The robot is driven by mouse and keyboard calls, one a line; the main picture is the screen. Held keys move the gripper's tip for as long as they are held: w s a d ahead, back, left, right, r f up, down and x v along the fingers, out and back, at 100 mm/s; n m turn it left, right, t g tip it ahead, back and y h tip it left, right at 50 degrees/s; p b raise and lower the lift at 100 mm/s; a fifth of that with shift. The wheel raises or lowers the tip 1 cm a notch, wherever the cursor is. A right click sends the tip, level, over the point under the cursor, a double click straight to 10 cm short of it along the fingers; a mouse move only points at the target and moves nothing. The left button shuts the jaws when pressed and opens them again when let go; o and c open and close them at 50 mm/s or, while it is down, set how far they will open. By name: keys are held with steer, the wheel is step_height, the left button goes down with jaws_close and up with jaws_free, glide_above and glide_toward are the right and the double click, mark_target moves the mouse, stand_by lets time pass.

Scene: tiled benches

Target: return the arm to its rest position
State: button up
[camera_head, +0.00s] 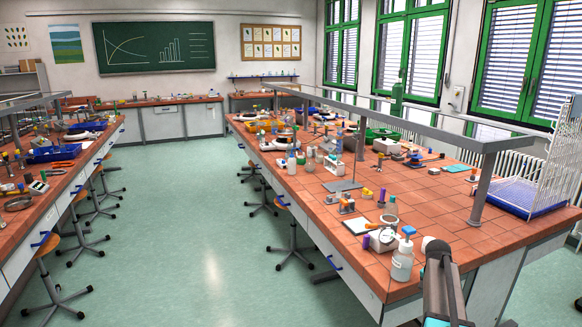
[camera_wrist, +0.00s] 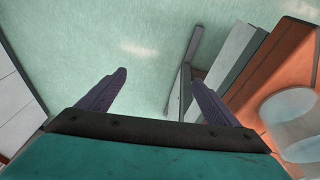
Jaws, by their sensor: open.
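My gripper (camera_wrist: 158,80) shows in the wrist view with two dark purple fingers held wide apart. Nothing is between them, and the pale green floor lies beyond. The bench edge (camera_wrist: 262,65) with its orange tiles is to the right of the fingers. In the head view my arm is at the bottom, in front of the near corner of the right bench; the gripper itself cannot be made out there.
The right tiled bench (camera_head: 425,205) carries many items. A bottle with a blue top (camera_head: 403,260) stands at its near corner, close to my arm. A white wire rack (camera_head: 530,185) is at the right. Stools (camera_head: 292,245) line the aisle, and the aisle floor (camera_head: 185,235) is clear.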

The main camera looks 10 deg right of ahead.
steer(key=s+a+f+n+g+y+b, duration=0.15)
steer(key=s+a+f+n, duration=0.35)
steer(key=a+f, duration=0.8)
steer(key=s+a+f+n+g+y+b, duration=0.1)
steer(key=s+a+f+n+b, duration=0.15)
steer(key=s+a+f, duration=0.75)
steer(key=s+a+f+n+g+b, duration=0.1)
steer(key=s+a+f+n, duration=0.2)
steer(key=s+a+f, duration=0.5)
steer(key=s+a+f+n+g+b, duration=0.1)
steer(key=s+a+f+n, duration=0.3)
steer(key=s+a+f, duration=0.4)
steer(key=s+a+g, duration=0.1)
steer(key=s+a, duration=0.2)
steer(key=s, duration=0.2)
steer(key=shift+s+a+f+y+b, duration=0.15)
steer(key=shift+a+f+y+b, duration=0.05)
steer(key=shift+f+y+b, duration=0.2)
